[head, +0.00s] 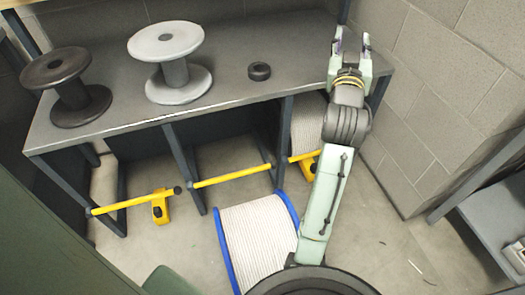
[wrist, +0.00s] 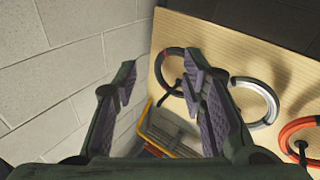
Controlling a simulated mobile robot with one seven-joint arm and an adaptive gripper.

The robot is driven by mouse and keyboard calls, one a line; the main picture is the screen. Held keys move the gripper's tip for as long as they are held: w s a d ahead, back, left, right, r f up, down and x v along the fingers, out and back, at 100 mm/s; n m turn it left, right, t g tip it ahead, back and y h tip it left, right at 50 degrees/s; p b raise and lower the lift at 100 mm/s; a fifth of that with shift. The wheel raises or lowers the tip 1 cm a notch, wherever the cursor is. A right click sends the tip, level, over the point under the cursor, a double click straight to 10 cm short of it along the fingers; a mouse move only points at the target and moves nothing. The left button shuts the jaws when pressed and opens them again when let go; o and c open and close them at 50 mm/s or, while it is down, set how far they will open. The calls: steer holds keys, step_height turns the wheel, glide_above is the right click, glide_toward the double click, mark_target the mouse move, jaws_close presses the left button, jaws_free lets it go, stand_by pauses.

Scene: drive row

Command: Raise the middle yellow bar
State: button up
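The middle yellow bar (head: 232,176) lies low across the front of the middle bay under the grey bench, in the head view. Its left end meets a dark bench leg, and its right end reaches close to the leg at the right. A left yellow bar (head: 130,203) and a right yellow bar (head: 304,156) cross the bays on either side. My gripper (head: 350,48) is raised above the bench's right end, far from the middle bar. It is open and empty, with its fingers apart in the wrist view (wrist: 160,78). No yellow bar can be made out for certain in the wrist view.
A blue-rimmed spool of pale rope (head: 257,240) is on the floor before the middle bay. A black spool (head: 70,85), a grey spool (head: 172,65) and a small black ring (head: 259,71) sit on the bench (head: 225,90). A block wall (head: 450,90) stands right.

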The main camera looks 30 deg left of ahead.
steer(key=w+d+f+g+h, duration=0.25)
steer(key=d+f, duration=0.25)
steer(key=f, duration=0.5)
steer(key=n+g+y, duration=0.6)
steer(key=n+g, duration=1)
steer(key=n, duration=0.9)
glide_toward(260, 169)
steer(key=shift+h, duration=0.25)
steer(key=x, duration=0.8)
steer(key=shift+a+b, duration=0.3)
steer(key=shift+a, duration=0.15)
steer(key=shift+c, duration=0.2)
jaws_close()
